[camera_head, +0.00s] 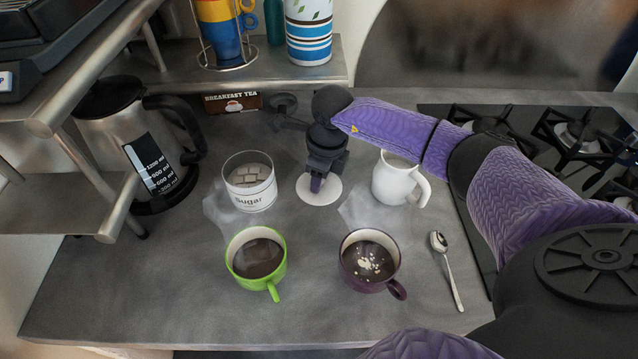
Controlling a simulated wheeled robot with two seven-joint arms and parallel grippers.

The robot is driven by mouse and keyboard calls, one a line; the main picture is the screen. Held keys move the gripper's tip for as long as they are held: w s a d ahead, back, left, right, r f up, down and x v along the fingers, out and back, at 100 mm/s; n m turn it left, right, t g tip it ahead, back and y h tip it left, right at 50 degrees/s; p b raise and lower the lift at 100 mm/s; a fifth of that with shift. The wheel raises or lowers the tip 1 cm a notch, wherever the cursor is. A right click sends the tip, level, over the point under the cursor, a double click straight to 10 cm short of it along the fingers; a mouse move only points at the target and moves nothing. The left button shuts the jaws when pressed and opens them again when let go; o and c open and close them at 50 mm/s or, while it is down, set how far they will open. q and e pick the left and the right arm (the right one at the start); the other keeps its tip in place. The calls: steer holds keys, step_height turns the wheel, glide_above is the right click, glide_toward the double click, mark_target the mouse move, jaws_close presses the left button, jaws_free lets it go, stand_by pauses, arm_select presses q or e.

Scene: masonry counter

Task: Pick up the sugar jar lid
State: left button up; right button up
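The sugar jar lid (330,194) is a white disc on the grey counter, just right of the sugar jar. The sugar jar (248,197) is clear with a white "Sugar" label; it stands open with white cubes inside. My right gripper (316,184) points down over the lid from behind, its fingertips at the lid's middle. The fingers and wrist hide the lid's centre and any knob, so I cannot tell whether they are shut on it. My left gripper is not in view.
A white mug (397,178) stands close right of the gripper. A green cup (257,258) and a purple cup (368,262) stand in front, with a spoon (449,275) to the right.

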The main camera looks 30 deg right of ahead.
jaws_close()
